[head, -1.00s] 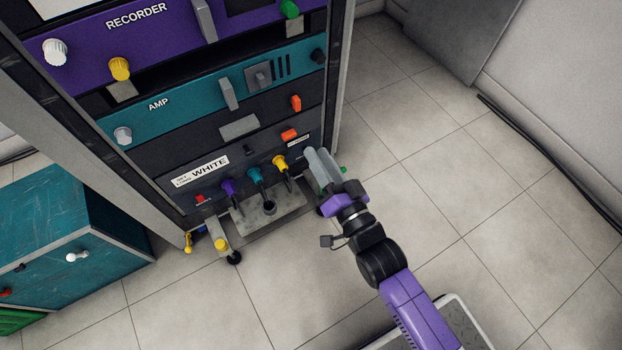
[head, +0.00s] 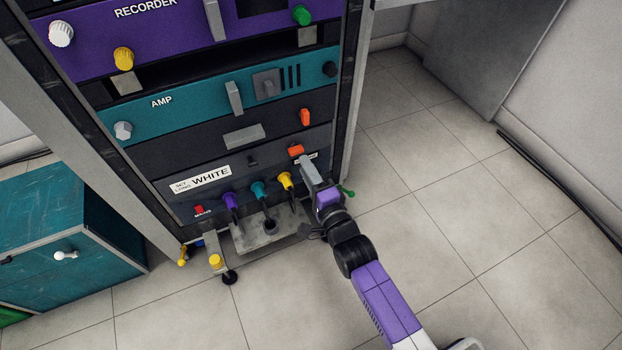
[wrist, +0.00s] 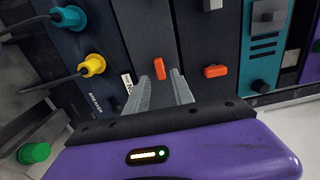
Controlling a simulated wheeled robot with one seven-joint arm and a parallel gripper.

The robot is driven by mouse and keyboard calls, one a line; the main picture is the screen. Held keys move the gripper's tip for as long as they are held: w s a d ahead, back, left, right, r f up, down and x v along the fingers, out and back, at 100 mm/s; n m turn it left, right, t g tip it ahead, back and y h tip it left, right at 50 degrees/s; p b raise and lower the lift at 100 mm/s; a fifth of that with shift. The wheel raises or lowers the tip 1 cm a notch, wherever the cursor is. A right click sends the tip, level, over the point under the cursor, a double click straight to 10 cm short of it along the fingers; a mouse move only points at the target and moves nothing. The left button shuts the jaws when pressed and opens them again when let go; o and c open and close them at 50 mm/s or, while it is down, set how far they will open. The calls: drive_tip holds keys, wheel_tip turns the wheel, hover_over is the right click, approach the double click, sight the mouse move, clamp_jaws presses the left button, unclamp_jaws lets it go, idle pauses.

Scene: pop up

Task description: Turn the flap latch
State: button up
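Two small orange latches sit on the dark lower panels of the rack. The lower latch (head: 296,150) lies flat across its panel, and the upper latch (head: 305,116) stands upright on the panel above. My gripper (head: 307,163) is just below and right of the lower latch. In the wrist view the fingers are spread, with nothing between them. There the lower latch (wrist: 160,68) shows just beyond the gap between the fingertips, and the upper latch (wrist: 215,71) lies to their right. I cannot tell whether a finger touches the lower latch.
Purple, teal and yellow plugs (head: 286,181) with cables stick out left of my gripper. A green knob (head: 348,192) is close on its right. A metal ledge (head: 265,233) juts out below.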

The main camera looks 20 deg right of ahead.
sight(297, 153)
drive_tip(key=w+b, duration=0.2)
drive_tip(key=w, duration=0.3)
clamp_jaws()
drive_tip(key=m, duration=0.5)
drive_tip(key=shift+d+m, duration=0.1)
drive_tip(key=shift+m, duration=0.2)
drive_tip(key=m, duration=0.7)
drive_tip(key=shift+s+m, duration=0.1)
drive_tip(key=shift+m, duration=0.2)
drive_tip(key=m, duration=0.4)
drive_tip(key=shift+c, duration=0.8)
unclamp_jaws()
drive_tip(key=shift+m, duration=0.3)
drive_tip(key=o, duration=0.4)
